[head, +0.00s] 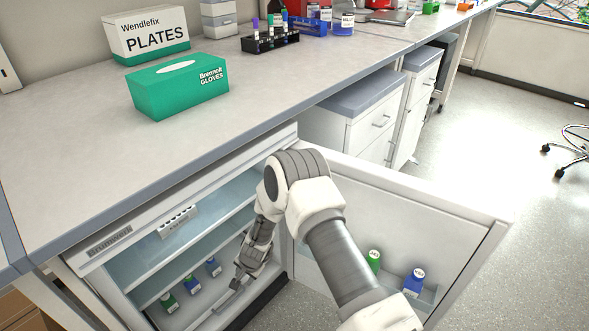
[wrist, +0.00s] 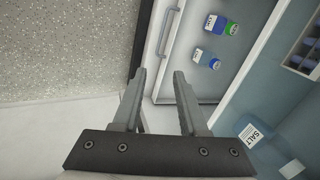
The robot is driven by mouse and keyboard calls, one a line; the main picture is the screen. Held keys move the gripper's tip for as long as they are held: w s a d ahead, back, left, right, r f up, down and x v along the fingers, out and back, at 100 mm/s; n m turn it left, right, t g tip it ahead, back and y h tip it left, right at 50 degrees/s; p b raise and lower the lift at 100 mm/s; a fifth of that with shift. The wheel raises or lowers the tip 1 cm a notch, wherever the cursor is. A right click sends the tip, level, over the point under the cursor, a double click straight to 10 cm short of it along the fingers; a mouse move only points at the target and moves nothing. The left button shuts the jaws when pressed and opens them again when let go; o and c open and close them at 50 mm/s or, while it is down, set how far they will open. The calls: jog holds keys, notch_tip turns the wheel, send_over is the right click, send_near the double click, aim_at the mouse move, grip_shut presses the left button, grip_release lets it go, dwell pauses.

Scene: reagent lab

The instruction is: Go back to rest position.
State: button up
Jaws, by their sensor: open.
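My gripper (head: 236,284) is low in front of the open fridge's lower shelf, with my arm reaching down to it from the right. In the wrist view my gripper (wrist: 159,74) has its two fingers well apart, with nothing between them. The fridge (head: 112,252) stands under the bench, and its door (head: 440,231) is swung open to the right. Inside, a green bottle (head: 168,301) and two blue bottles stand on the lower shelf, to the left of my gripper. My arm hides part of the door and the fridge's right side.
The door's shelf holds a green bottle (head: 374,260) and a blue bottle (head: 414,281). A white rack (head: 178,222) sits on the upper fridge shelf. The bench (head: 60,160) carries a green glove box (head: 178,87). Drawer cabinets (head: 352,122) stand behind the door.

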jog(key=w+d+r+n+t, duration=0.15)
jog(key=d+r, duration=0.35)
jog(key=r, duration=1.1)
jog(key=w+d+r+n, duration=0.1)
jog(key=d+r+n, duration=0.25)
jog(key=r, duration=1.35)
jog(key=s+d+r+n+t+h, duration=0.1)
jog(key=s+d+r+t, duration=0.1)
jog(key=s+d+r, duration=1.35)
jog(key=s+d+r+h, duration=0.2)
jog(key=s+d, duration=0.3)
jog(key=s, duration=0.5)
notch_tip(320, 180, up, 24)
jog(key=s+p, duration=0.1)
jog(key=p, duration=2.3)
jog(key=shift+d+r, duration=0.15)
jog(key=shift+d, duration=0.1)
jog(key=shift+s, duration=0.15)
